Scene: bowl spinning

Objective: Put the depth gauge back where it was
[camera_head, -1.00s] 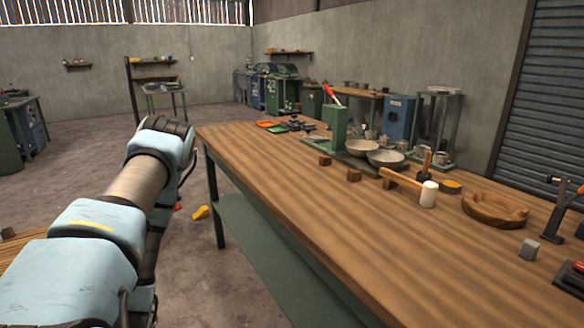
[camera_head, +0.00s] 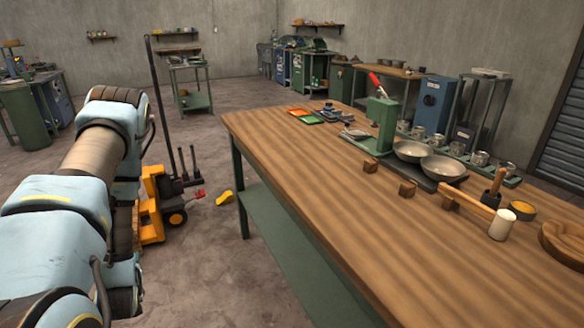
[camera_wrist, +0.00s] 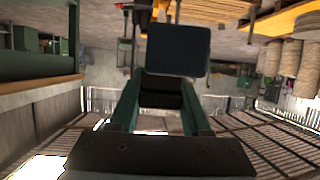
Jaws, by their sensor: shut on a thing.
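My gripper (camera_wrist: 160,100) shows in the wrist view, its two green fingers pointing up the picture. It is shut on a dark, block-shaped thing (camera_wrist: 178,50) with a smooth face, which I take to be the depth gauge. Its other sides are hidden. The wrist view is upside down, with the roof at the bottom. In the head view my arm reaches forward at the left, beside the workbench (camera_head: 300,170), and hides my gripper. I cannot make out an empty place for the gauge.
The workbench holds a green press (camera_head: 383,120), two bowls (camera_head: 443,168), wooden blocks (camera_head: 407,188) and a mallet (camera_head: 501,224). Its near left surface is bare. A yellow pallet truck (camera_head: 152,215) stands behind my arm. A small table (camera_head: 190,75) stands farther back, with clear floor before it.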

